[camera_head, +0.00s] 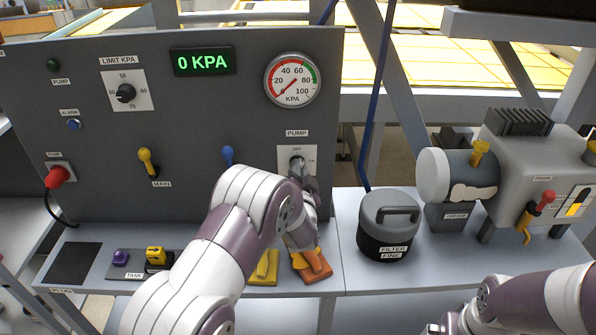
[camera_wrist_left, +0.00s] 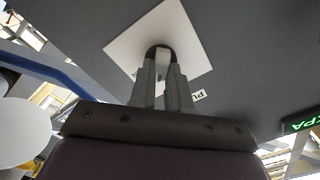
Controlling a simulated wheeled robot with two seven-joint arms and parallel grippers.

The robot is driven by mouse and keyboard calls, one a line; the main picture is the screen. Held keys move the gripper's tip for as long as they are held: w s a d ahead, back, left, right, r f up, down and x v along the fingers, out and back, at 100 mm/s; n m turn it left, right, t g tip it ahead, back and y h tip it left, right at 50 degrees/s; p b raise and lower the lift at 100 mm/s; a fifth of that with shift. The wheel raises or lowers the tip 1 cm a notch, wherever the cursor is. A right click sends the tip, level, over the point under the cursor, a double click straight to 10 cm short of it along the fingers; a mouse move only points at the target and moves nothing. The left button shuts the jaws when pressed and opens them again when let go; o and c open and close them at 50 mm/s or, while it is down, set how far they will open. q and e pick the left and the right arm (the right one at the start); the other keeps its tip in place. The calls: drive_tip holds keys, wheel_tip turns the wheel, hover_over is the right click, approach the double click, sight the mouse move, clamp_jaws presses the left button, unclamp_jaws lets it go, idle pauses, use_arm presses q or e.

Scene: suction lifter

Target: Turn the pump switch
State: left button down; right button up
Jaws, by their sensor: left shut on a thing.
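The pump switch (camera_head: 297,164) is a dark rotary knob on a white plate marked OFF, under the PUMP label on the grey panel. My left gripper (camera_head: 300,172) is at this knob, with its fingers shut on it. In the left wrist view the left gripper's fingers (camera_wrist_left: 165,75) close around the dark pump switch (camera_wrist_left: 157,52) in front of the white plate, and they hide much of it. The display (camera_head: 203,61) reads 0 KPA, and the gauge (camera_head: 292,80) needle points near the low end. My right arm shows at the lower right, but its fingertips cannot be made out.
A filter canister (camera_head: 390,225) and a grey pump machine (camera_head: 540,155) stand to the right on the bench.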

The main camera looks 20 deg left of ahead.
use_arm(q)
drive_tip(key=shift+d+f+m+p, duration=0.1)
drive_tip(key=shift+m+p, duration=0.25)
drive_tip(key=shift+m, duration=1.9)
drive_tip(key=shift+f+m+p, duration=0.1)
drive_tip(key=shift+m+p, duration=0.2)
drive_tip(key=shift+m, duration=1.95)
drive_tip(key=c, duration=1.1)
unclamp_jaws()
drive_tip(key=b+v, duration=0.1)
drive_tip(key=v, duration=1.1)
drive_tip(key=shift+s+d+r+b, duration=0.1)
drive_tip(key=shift+s+b, duration=0.3)
